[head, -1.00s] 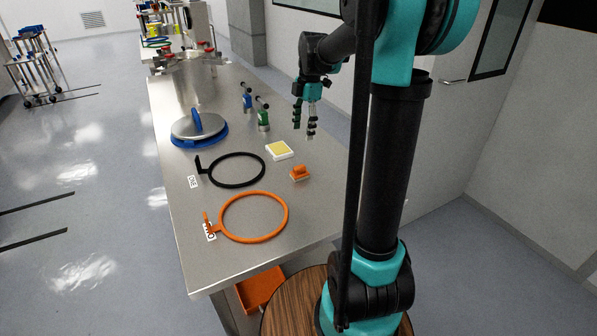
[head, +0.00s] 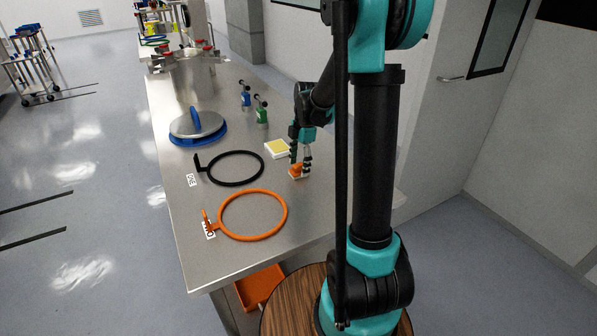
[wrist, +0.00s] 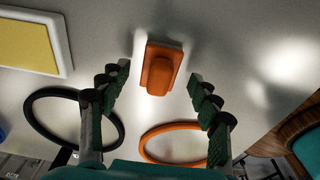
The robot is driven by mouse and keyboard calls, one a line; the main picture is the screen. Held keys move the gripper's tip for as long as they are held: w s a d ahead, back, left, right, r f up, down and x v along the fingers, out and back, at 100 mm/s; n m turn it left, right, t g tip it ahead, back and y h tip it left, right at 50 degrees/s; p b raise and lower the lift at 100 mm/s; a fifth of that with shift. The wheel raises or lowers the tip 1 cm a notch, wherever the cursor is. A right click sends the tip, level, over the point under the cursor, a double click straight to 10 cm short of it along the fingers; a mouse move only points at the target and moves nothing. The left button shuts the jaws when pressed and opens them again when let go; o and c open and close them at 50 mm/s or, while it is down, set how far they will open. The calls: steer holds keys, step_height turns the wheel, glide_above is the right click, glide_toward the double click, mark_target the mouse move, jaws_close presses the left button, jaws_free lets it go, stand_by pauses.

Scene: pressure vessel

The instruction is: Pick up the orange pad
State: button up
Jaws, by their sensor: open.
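The orange pad (head: 296,170) is a small block with a raised grip on a pale base, on the steel table. It shows whole in the wrist view (wrist: 160,70), lying between and just beyond my fingertips. My gripper (head: 301,163) points down over the pad, its fingers on either side of it in the head view, partly covering it. In the wrist view my gripper (wrist: 158,80) is open and empty, with a gap between each finger and the pad. I cannot tell how high the fingertips are above the table.
A yellow-topped white pad (head: 278,148) lies just behind the orange pad. A black ring (head: 236,184) and an orange ring (head: 222,222) lie to the left. A blue-rimmed lid (head: 197,128) and small green (head: 262,115) and blue (head: 246,98) items stand farther back. The table's front (head: 215,275) is clear.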

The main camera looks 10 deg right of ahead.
mark_target(298, 164)
steer(key=shift+a+f, duration=0.1)
steer(key=shift+f, duration=0.65)
steer(key=shift+c, duration=0.3)
steer(key=c, duration=1.2)
steer(key=shift+r, duration=0.15)
step_height(298, 164, up, 20)
steer(key=o, duration=0.4)
steer(key=shift+c, duration=1.3)
